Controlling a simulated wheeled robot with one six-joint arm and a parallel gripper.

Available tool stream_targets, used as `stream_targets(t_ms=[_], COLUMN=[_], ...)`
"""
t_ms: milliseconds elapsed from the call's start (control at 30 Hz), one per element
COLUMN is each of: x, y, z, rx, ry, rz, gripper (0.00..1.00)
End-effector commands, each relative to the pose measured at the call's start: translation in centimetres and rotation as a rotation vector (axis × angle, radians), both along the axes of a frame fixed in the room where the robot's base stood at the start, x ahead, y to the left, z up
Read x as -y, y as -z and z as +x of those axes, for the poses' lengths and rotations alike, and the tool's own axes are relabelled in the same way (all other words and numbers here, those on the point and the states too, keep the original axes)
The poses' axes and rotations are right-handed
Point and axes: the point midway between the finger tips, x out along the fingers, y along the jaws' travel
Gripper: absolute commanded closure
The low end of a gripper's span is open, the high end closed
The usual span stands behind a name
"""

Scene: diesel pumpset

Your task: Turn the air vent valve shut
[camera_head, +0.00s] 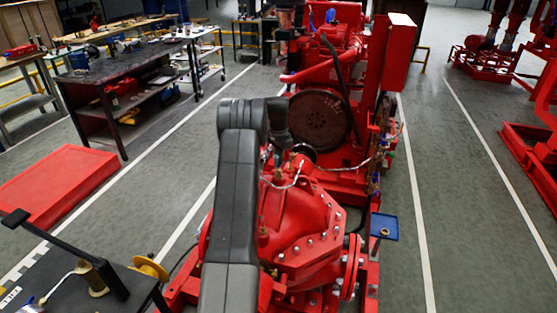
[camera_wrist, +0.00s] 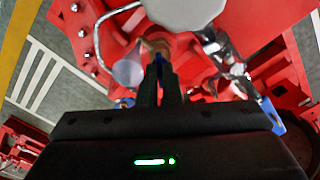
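My gripper (camera_wrist: 160,72) points at the top of the red pump, its two fingers close together. A thin blue piece, seemingly the handle of the air vent valve (camera_wrist: 158,60), shows in the narrow gap between the fingertips. A brass-coloured fitting (camera_wrist: 154,46) lies just beyond the tips. In the head view my arm stretches over the red pump casing (camera_head: 300,215), and my gripper's tips and the valve are too small and covered to make out.
Silver tubing (camera_wrist: 112,22) and a clear cup-like part (camera_wrist: 128,70) sit left of the fingers; a braided hose (camera_wrist: 225,60) runs at right. The engine flywheel (camera_head: 318,118) stands behind the pump. A blue tray (camera_head: 384,227) is on the right.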

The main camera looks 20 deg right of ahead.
Motion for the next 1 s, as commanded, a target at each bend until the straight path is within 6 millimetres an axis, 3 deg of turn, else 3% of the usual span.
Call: stream_targets(t_ms=[600,1000], x=[0.06,0.07], y=[-0.09,-0.13], z=[0.06,0.06], rx=[0.003,0.003], ry=[0.576,0.833], rz=[-0.002,-0.002], gripper=[1.00,1.00])
